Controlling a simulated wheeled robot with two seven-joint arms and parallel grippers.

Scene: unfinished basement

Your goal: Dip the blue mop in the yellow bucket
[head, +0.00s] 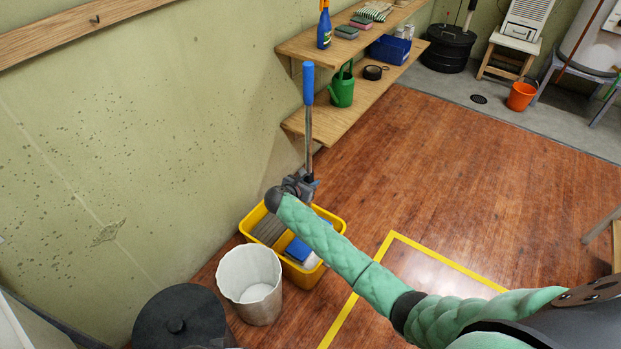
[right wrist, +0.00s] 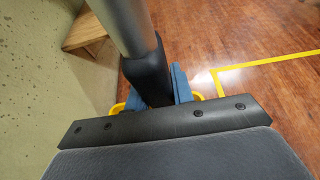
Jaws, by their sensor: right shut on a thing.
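The blue mop (head: 308,84) stands nearly upright, its blue grip at the top and a grey metal pole below. My right gripper (head: 301,187) is shut on the lower part of the pole, above the yellow bucket (head: 297,276). A blue piece shows inside the bucket, beside a grey ribbed part; my arm partly covers the bucket. In the right wrist view the mop's pole (right wrist: 127,28) runs down into a dark socket with blue mop head behind it. Yellow bucket edges (right wrist: 115,108) show on both sides. Whether the head touches the bucket is unclear. My left gripper is out of view.
A white bin (head: 251,285) and a dark lidded bin (head: 181,320) stand next to the bucket. Wooden shelves (head: 345,118) hold a green watering can (head: 341,88) and a blue spray bottle (head: 324,29). The wall is close at left.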

